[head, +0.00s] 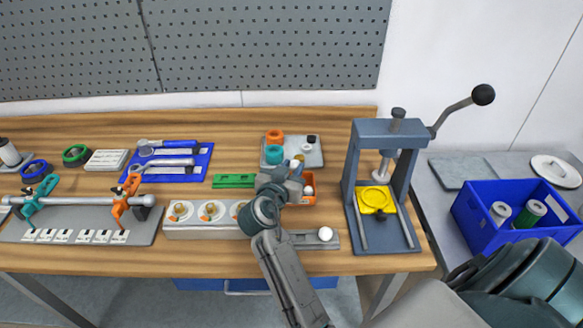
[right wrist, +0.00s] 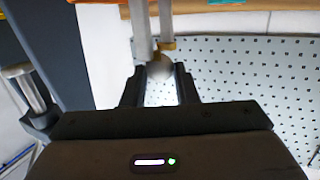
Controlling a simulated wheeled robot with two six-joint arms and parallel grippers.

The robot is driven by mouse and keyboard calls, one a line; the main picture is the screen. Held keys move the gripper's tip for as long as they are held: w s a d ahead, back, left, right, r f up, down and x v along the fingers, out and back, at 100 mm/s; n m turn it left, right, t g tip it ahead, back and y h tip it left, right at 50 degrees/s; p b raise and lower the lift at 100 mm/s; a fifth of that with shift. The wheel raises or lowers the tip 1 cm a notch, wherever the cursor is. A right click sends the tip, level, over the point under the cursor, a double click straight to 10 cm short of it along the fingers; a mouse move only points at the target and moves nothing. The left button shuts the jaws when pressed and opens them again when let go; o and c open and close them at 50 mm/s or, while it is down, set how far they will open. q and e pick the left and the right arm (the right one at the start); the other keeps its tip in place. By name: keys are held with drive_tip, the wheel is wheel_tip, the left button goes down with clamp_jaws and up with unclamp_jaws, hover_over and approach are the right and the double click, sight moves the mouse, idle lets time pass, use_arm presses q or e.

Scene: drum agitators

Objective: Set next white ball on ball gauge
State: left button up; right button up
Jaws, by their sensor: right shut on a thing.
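My right gripper (head: 294,174) is over the left side of the orange tray (head: 308,202) and hides part of it. In the right wrist view a pale ball (right wrist: 160,67) sits between the gripper's dark fingers, which are shut on it. Another white ball (head: 308,190) lies in the tray, right of the gripper. A grey flat strip (head: 310,243), which looks like the ball gauge, lies at the front of the table. A white ball (head: 325,234) sits at its right end, and my forearm hides its left part. My left gripper is not in view.
A white block (head: 202,228) with several round cups stands left of my arm. A press (head: 400,135) with a yellow dish (head: 376,199) stands to the right. Behind are a grey tray (head: 312,155) with rings and a green strip (head: 232,181).

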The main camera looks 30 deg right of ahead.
drive_tip(key=shift+f+b, duration=0.1)
drive_tip(key=shift+b, duration=0.2)
idle(0.9)
drive_tip(key=shift+f+b, duration=0.2)
drive_tip(key=shift+b, duration=0.3)
idle(0.5)
drive_tip(key=o, duration=1)
